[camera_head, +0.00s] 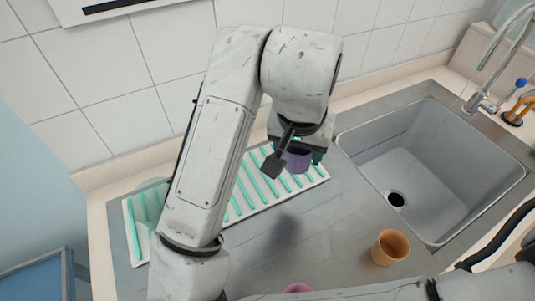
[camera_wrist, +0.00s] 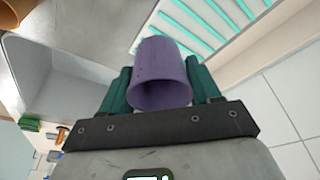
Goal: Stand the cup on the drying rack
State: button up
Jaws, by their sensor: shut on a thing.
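A purple cup (camera_wrist: 160,75) is held between the two green fingers of my gripper (camera_wrist: 162,88). In the head view the purple cup (camera_head: 297,159) shows partly behind my arm, with my gripper (camera_head: 300,150) around it. It appears held above the counter, near the right part of the drying rack. The drying rack (camera_head: 247,207) is a white tray with green bars, partly hidden by my arm. In the wrist view the rack (camera_wrist: 215,22) is beyond the cup at the top.
An orange cup (camera_head: 390,247) stands on the grey counter below the sink. A pink object (camera_head: 297,288) shows at the bottom edge, partly hidden. The sink (camera_head: 430,165) with a tap (camera_head: 482,100) is at right. A clear greenish item (camera_head: 150,200) is at the rack's left end.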

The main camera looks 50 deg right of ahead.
jog(key=w+f, duration=0.2)
jog(key=w+d+f, duration=0.1)
jog(key=w+f, duration=0.1)
jog(key=w, duration=0.1)
jog(key=w+d+f, duration=0.1)
jog(key=w+f, duration=0.1)
jog(key=shift+w+d+f+p, duration=0.2)
jog(key=shift+f+p, duration=0.1)
jog(key=shift+w+f, duration=0.1)
jog(key=shift+f, duration=0.1)
jog(key=shift+a+x, duration=0.15)
jog(key=shift+x, duration=0.7)
jog(key=shift+a+x, duration=0.1)
jog(key=shift+x, duration=0.8)
jog(key=shift+f, duration=0.15)
jog(key=shift+f, duration=0.15)
jog(key=o, duration=1.1)
jog(key=shift+w, duration=0.1)
